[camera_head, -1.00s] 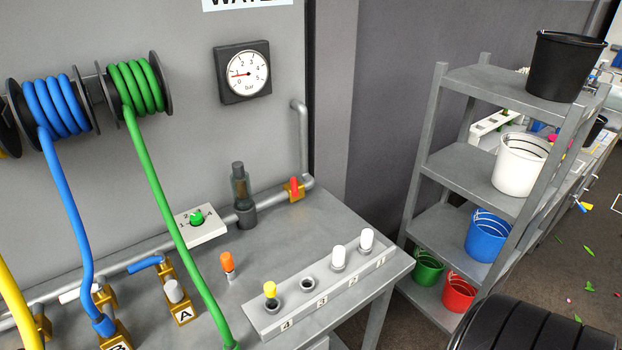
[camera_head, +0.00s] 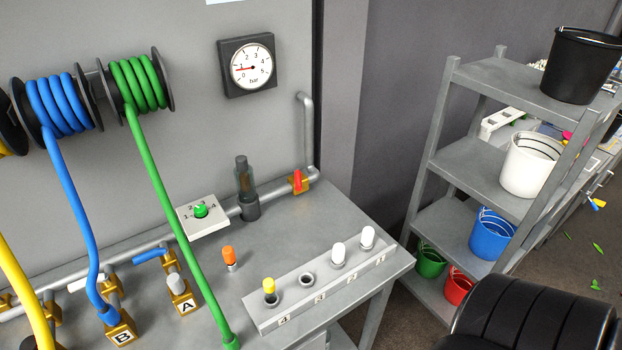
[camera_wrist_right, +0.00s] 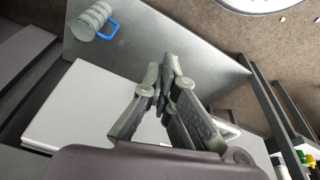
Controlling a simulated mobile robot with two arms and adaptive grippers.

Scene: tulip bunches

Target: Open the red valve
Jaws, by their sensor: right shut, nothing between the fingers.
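The red valve (camera_head: 297,180) is a small red handle on a brass body, on the grey pipe at the back right of the bench. Its handle stands roughly upright. No gripper is near it in the head view. My right gripper (camera_wrist_right: 165,75) shows in the right wrist view, shut with its fingertips together and nothing between them. It is above a grey surface with a white panel beside it. A dark rounded part of my own arm fills the lower right of the head view. My left gripper is not in view.
The bench (camera_head: 300,225) carries a numbered rack (camera_head: 330,290), a green dial (camera_head: 201,211) and green and blue hoses. A gauge (camera_head: 247,66) is on the wall. A shelf (camera_head: 480,155) with buckets stands right. A grey can with a blue handle (camera_wrist_right: 95,22) shows in the wrist view.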

